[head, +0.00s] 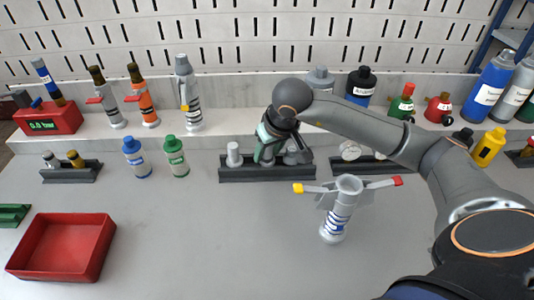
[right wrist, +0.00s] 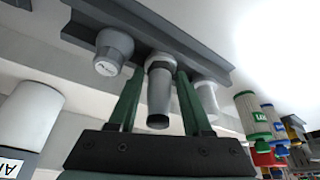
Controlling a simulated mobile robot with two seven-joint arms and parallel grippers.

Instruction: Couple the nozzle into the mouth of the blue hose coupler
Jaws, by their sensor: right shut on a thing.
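My right gripper (head: 267,154) reaches down to the dark nozzle rack (head: 232,175) and is shut on the middle nozzle. In the right wrist view this grey nozzle (right wrist: 160,92), with a hex collar, sits between the green fingers. The rack lies close behind it; I cannot tell whether the nozzle is still seated. The hose coupler (head: 337,222) stands upright on the table, right of the rack. It is grey-white with blue bands, an open round mouth on top, and two levers spread out with yellow and red tips. My left gripper is not in view.
A red tray (head: 62,247) is at the front left. Green (head: 176,157) and blue (head: 137,158) bottles stand left of the rack. The front middle table is clear.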

